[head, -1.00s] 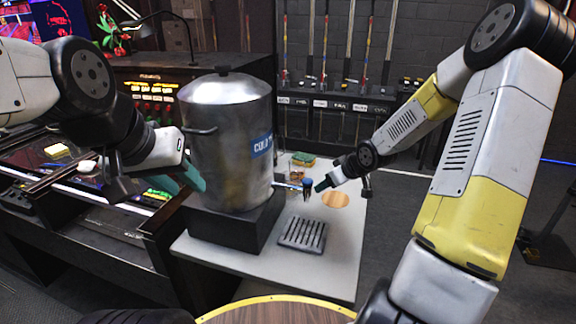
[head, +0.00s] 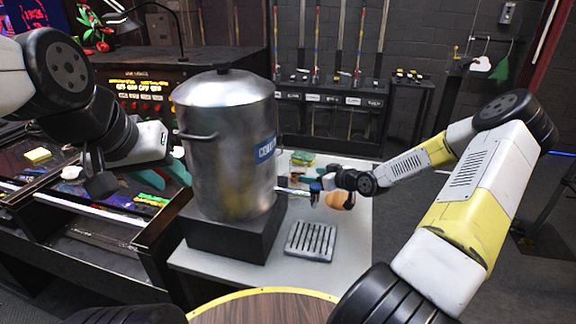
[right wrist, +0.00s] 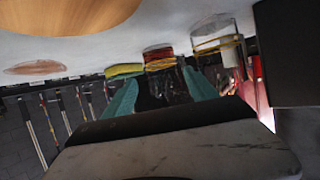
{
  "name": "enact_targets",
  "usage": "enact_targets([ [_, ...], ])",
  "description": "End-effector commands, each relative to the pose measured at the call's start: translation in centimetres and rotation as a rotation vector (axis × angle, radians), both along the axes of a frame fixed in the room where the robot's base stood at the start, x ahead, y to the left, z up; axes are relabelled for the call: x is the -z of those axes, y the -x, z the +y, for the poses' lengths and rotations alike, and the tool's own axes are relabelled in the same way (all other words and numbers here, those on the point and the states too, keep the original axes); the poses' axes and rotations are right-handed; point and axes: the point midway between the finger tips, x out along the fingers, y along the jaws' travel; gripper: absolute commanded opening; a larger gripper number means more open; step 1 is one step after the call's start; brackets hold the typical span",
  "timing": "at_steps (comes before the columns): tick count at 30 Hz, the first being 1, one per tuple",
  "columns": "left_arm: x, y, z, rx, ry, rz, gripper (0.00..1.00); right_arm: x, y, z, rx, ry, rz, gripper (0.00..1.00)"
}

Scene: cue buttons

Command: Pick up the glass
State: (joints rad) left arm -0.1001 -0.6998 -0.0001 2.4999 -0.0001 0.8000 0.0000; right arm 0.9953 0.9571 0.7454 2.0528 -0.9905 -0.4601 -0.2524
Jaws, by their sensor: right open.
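In the right wrist view, which is upside down, a clear glass-like vessel (right wrist: 212,32) with a yellowish band stands on the pale counter, beyond and to the right of my right gripper's fingers. I cannot make it out in the head view. My right gripper (right wrist: 160,92) has its teal fingers apart, with nothing held between them. In the head view the right gripper (head: 324,178) is over the counter by the steel urn's tap, partly hidden. My left gripper (head: 165,175) is open and empty, left of the urn.
The large steel urn (head: 222,130) stands on a black block (head: 235,236). A slotted drip tray (head: 311,242) lies on the counter (head: 345,255). A yellow sponge (right wrist: 124,70) and a red-topped item (right wrist: 158,58) stand near the glass. A tan disc (right wrist: 35,67) lies on the counter.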

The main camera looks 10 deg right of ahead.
Motion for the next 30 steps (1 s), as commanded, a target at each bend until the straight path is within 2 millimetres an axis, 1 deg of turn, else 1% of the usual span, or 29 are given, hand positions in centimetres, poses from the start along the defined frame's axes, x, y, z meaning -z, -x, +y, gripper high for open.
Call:
enact_targets([
  [8,0.0,0.0,0.0,0.0,0.0,0.0,0.36,1.2,-2.5,1.8,-0.003,-0.001,0.001,0.67],
  [12,0.0,0.0,0.0,0.0,0.0,0.0,0.36,1.9,-4.3,3.0,-0.002,-0.002,0.001,0.67],
  [15,0.0,0.0,0.0,0.0,0.0,0.0,0.36,2.3,-5.2,3.5,-0.001,0.0,0.001,0.67],
  [18,0.0,0.0,0.0,0.0,0.0,0.0,0.36,2.6,-5.6,3.8,-0.001,0.001,0.002,0.67],
  [24,0.0,0.0,0.0,0.0,0.0,0.0,0.36,2.6,-5.7,3.8,0.0,0.001,0.002,0.67],
  [26,0.0,0.0,0.0,0.0,0.0,0.0,0.36,2.6,-5.7,3.8,0.0,0.001,0.002,0.57],
  [27,0.0,0.0,0.0,0.0,0.0,0.0,0.36,2.6,-5.7,3.8,0.0,0.001,0.002,0.49],
  [29,0.0,0.0,0.0,0.0,0.0,0.0,0.36,2.6,-5.7,3.8,0.0,0.001,0.002,0.37],
  [30,0.0,0.0,0.0,0.0,0.0,0.0,0.36,2.6,-5.7,3.8,0.0,0.001,0.002,0.29],
])
